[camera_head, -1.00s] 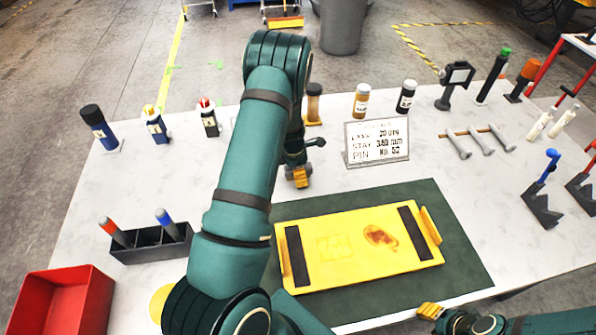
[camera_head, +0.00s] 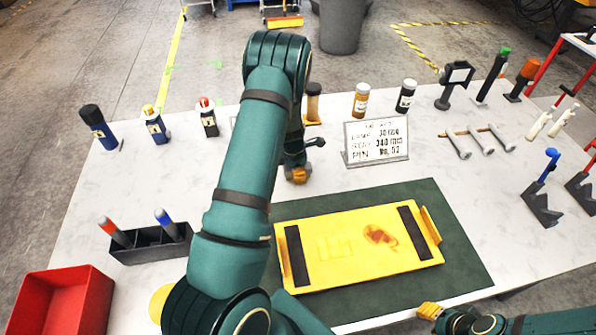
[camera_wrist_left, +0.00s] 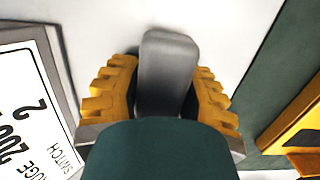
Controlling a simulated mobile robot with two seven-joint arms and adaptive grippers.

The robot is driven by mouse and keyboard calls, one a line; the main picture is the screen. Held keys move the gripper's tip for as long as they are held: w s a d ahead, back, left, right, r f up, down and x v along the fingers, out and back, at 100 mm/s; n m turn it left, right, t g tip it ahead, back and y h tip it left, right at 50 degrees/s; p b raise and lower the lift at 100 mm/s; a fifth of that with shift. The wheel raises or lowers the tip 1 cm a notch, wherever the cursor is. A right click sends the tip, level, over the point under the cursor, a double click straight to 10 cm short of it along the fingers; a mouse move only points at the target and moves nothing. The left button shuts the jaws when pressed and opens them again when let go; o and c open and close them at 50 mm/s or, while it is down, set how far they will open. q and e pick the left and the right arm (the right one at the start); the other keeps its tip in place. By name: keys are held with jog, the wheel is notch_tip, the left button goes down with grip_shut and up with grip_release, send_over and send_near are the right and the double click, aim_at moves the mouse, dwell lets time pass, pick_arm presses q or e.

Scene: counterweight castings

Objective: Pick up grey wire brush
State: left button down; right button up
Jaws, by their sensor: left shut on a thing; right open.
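A grey, blunt-ended piece, which I take to be the grey wire brush (camera_wrist_left: 168,58), stands between the yellow fingers of my left gripper (camera_wrist_left: 163,85) in the left wrist view. The fingers are shut on it, one on each side. Its bristles cannot be made out. In the head view my left gripper (camera_head: 299,174) is low over the white table, left of the sign, and my left arm hides part of that area. My right gripper (camera_head: 430,310) is open and empty at the table's front edge, below the green mat.
A yellow plate (camera_head: 345,262) lies on a green mat (camera_head: 455,235). The sign (camera_head: 377,141) stands right of my left gripper. Bottles and tools line the back. A black holder (camera_head: 150,245) and red bin (camera_head: 62,300) are at left.

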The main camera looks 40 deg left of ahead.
pick_arm(q)
notch_tip(320, 180, up, 10)
jog(key=shift+r+p, duration=0.25)
jog(key=shift+p, duration=0.3)
jog(key=c, duration=1.2)
grip_release()
jog(key=c, duration=0.5)
jog(key=shift+d, duration=0.1)
